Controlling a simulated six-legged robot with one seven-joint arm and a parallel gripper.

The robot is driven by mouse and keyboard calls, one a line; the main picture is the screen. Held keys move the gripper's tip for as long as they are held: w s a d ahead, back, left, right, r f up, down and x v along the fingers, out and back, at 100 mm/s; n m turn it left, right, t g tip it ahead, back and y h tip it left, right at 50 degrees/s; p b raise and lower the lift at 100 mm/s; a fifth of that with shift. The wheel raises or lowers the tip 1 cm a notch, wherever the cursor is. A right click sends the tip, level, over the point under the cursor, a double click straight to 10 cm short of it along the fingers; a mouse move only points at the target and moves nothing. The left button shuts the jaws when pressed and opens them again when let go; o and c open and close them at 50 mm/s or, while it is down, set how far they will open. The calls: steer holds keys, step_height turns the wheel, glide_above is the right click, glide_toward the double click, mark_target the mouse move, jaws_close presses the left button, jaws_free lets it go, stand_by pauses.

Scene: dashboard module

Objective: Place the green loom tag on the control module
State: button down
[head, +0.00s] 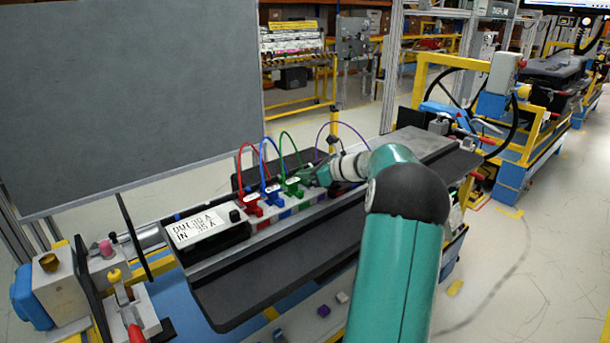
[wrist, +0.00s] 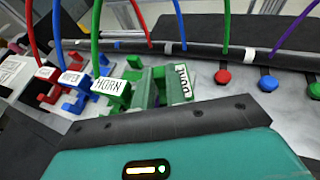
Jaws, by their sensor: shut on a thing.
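My gripper (head: 314,178) reaches over the connector row from the right, and its teal body fills the bottom of the wrist view. It is shut on a green labelled piece (wrist: 160,88), which looks like the green loom tag. The fingertips are hard to make out. Just left of this piece stands a green plug (wrist: 113,92) labelled HORN, with a green wire rising from it; the head view shows it too (head: 292,187). I cannot tell whether the held piece touches the surface. A dark box with a white label (head: 203,228), perhaps the control module, sits at the row's left end.
Blue (head: 270,190) and red (head: 252,205) plugs with arching wires stand left of the green plug. A purple wire (wrist: 290,35) arches on the right. Red (wrist: 222,78) and blue (wrist: 268,83) knobs sit right of the held piece. A large grey board (head: 130,100) stands behind left.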

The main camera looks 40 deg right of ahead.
steer(key=c, duration=1.7)
jaws_free()
steer(key=v, duration=1.2)
steer(key=w+a+r+m+t+h, duration=0.3)
steer(key=w+a+r+m+h, duration=0.1)
steer(key=w+a+r+m, duration=0.6)
steer(key=a+r+m+h, duration=0.5)
steer(key=a+m, duration=0.5)
steer(key=m, duration=0.1)
steer(key=s+a+f+m+g+y, duration=0.1)
steer(key=s+a+f+m+g, duration=0.2)
steer(key=s+a+f+m, duration=0.3)
steer(key=s+a+f+m+g+y, duration=0.2)
steer(key=s+a+f+m, duration=0.3)
steer(key=s+a, duration=0.6)
steer(key=s+a+f+m+g+y, duration=0.2)
steer(key=s+a+f+m+g, duration=0.3)
steer(key=a, duration=0.7)
steer(key=shift+s+f+m, duration=0.25)
steer(key=shift+s+m, duration=0.15)
steer(key=shift+s, duration=0.2)
steer(key=shift+s+f+m, duration=0.3)
steer(key=shift+s+m, duration=0.1)
steer(key=shift+s, duration=0.15)
steer(key=shift+s+f+m, duration=0.25)
steer(key=shift+s+m, duration=0.15)
steer(key=shift+s, duration=0.2)
